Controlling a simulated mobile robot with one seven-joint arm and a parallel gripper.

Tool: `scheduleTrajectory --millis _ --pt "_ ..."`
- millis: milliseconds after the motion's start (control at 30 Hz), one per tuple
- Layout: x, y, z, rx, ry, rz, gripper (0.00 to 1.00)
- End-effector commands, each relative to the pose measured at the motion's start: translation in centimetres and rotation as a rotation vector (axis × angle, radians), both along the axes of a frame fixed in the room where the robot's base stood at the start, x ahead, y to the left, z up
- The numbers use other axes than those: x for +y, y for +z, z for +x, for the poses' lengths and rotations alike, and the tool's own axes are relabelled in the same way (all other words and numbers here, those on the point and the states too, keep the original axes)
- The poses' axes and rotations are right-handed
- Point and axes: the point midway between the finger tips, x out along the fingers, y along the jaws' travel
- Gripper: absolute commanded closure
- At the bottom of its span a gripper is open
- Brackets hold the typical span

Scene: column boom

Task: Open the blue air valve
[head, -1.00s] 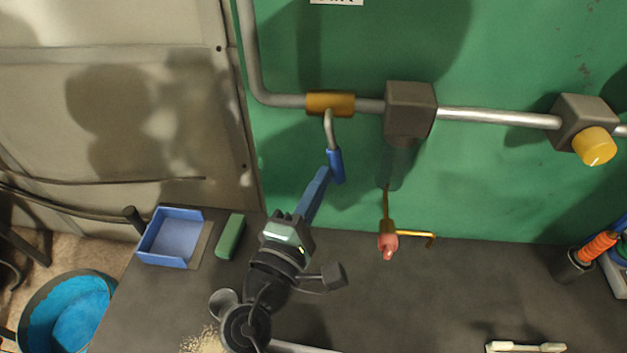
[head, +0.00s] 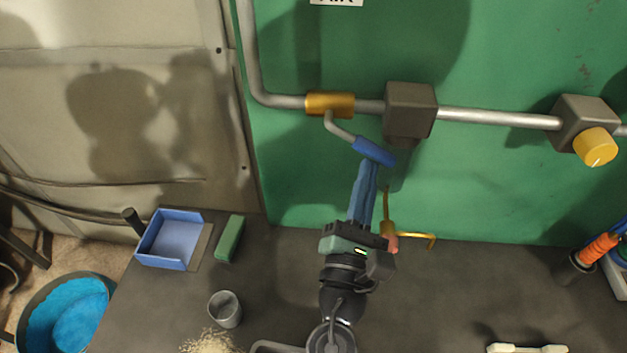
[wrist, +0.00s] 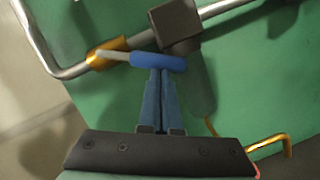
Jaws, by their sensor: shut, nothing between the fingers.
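The air valve has a brass body (head: 331,104) on the silver pipe and a lever with a blue grip (head: 374,151). The lever slants down to the right from the body. In the wrist view the blue grip (wrist: 158,62) lies across the tips of my fingers. My gripper (head: 370,165) has its blue fingers shut together with nothing between them. Its fingertips are at the lower side of the blue grip, touching it or very close. The wrist view also shows my gripper (wrist: 161,72) and the brass body (wrist: 107,54).
A grey box (head: 410,108) sits on the pipe right of the valve. A brass fitting with a bent yellow handle (head: 420,236) hangs below it. A blue tray (head: 172,240), a green block (head: 230,237) and a grey cup (head: 225,308) stand on the dark bench. A yellow knob (head: 595,147) is far right.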

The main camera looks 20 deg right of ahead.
Motion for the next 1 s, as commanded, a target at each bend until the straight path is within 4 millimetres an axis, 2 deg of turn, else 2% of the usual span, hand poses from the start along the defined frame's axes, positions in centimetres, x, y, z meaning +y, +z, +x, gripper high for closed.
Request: scheduleTrajectory --millis 200,600,1000 --pt "-1.1 1.6 -0.5 0.065 -0.004 -0.161 1.0" --pt "-1.9 3.1 -0.8 0.06 -0.003 -0.15 1.0" --pt "-2.1 3.4 -0.9 0.06 -0.004 -0.15 1.0"
